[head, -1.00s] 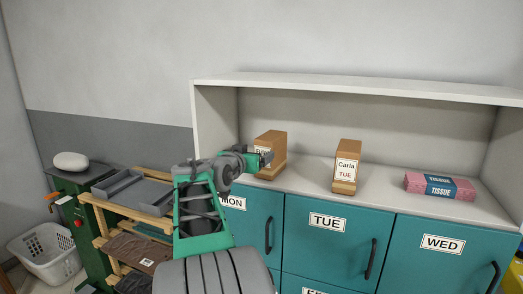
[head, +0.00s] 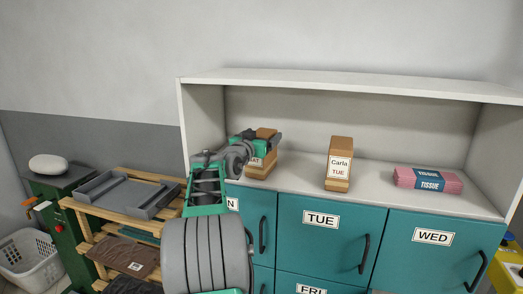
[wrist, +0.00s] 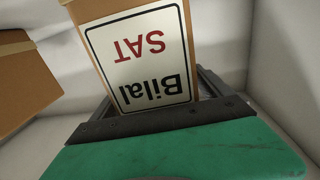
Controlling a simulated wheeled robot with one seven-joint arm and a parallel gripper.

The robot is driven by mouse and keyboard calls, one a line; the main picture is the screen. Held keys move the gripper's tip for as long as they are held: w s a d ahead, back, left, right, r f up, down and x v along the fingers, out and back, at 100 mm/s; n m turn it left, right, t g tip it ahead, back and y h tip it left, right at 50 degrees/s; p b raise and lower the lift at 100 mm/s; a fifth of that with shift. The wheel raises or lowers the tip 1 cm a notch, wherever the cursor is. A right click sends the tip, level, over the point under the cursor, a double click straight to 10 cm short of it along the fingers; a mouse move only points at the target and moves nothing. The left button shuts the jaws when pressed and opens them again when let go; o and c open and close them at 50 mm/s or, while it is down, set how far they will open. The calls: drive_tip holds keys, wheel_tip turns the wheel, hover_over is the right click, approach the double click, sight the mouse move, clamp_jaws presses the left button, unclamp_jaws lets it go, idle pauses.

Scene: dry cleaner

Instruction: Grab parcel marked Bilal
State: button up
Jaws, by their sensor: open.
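The parcel marked Bilal (head: 258,172) is a brown box on the shelf at the left. In the head view my gripper covers its upper part, and only SAT reads on its label. In the wrist view the parcel (wrist: 138,8) fills the middle, its white label reading Bilal SAT upside down. My gripper (head: 270,138) is open at the parcel's upper part. In the wrist view the dark jaws of my gripper (wrist: 155,100) lie at the parcel's near end, one showing past each side. Whether they touch it, I cannot tell.
A second parcel (head: 339,165), marked Carla TUE, stands to the right with a gap between. A pink tissue pack (head: 428,181) lies farther right. The shelf unit's left wall (head: 203,115) is close to my gripper. Teal cabinet doors (head: 322,236) are below.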

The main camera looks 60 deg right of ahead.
drive_tip(key=shift+a, duration=0.1)
clamp_jaws()
drive_tip(key=shift+r, duration=0.1)
idle(0.7)
